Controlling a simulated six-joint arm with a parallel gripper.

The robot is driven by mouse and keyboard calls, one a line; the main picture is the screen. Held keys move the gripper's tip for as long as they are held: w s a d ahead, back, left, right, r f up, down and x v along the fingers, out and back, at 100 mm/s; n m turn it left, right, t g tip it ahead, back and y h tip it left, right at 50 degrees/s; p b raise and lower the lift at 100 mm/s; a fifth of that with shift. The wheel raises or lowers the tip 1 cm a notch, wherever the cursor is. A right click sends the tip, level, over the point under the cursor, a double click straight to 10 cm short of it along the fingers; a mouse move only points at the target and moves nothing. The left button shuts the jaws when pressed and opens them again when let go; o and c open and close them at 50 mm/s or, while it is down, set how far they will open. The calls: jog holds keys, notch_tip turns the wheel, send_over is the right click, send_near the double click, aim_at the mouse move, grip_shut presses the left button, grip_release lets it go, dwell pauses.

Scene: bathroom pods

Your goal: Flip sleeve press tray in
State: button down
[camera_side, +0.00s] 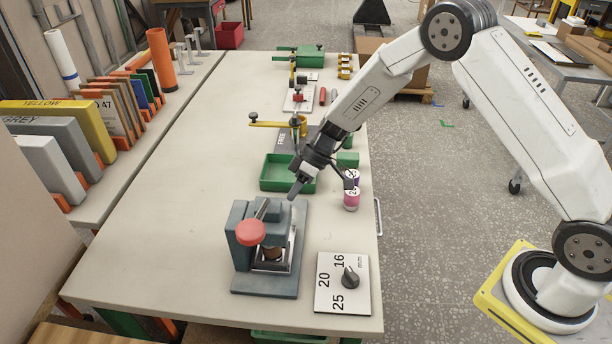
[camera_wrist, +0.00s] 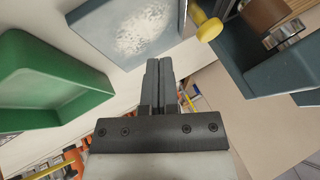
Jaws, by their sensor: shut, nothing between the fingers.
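The press (camera_side: 240,262) is a blue-grey block with a red ball on its lever, standing at the near end of the bench. A brown cylinder, seemingly the sleeve (camera_side: 272,254), sits low inside its front opening, above a pale metal part that may be the tray. In the wrist view, the brown cylinder (camera_wrist: 265,12) shows at upper right within blue-grey walls (camera_wrist: 270,75). Which end of the sleeve is up cannot be told. My gripper (camera_side: 292,196) points down just behind the press, with its fingers together and empty in the wrist view (camera_wrist: 158,65).
A green open bin (camera_side: 272,184) lies behind the press. A dial plate (camera_side: 328,285) marked 16, 20, 25 sits to its right. Clamps and small parts fill the far bench. The bench left of the press is clear.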

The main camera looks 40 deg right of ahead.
jog(key=v, duration=0.8)
jog(key=shift+d+r, duration=0.2)
jog(key=shift+r, duration=0.05)
jog(key=shift+s, duration=0.1)
jog(key=s+d+r+m+h, duration=0.1)
jog(key=s+d+m+h, duration=0.1)
jog(key=s, duration=0.8)
jog(key=s+d+r+m+t+h, duration=0.1)
jog(key=s+m+h, duration=0.4)
jog(key=s, duration=0.6)
jog(key=shift+d+r+m+t, duration=0.3)
jog(key=shift+d+r, duration=0.35)
jog(key=shift+d, duration=0.1)
jog(key=shift+w+r, duration=0.1)
jog(key=shift+w, duration=0.1)
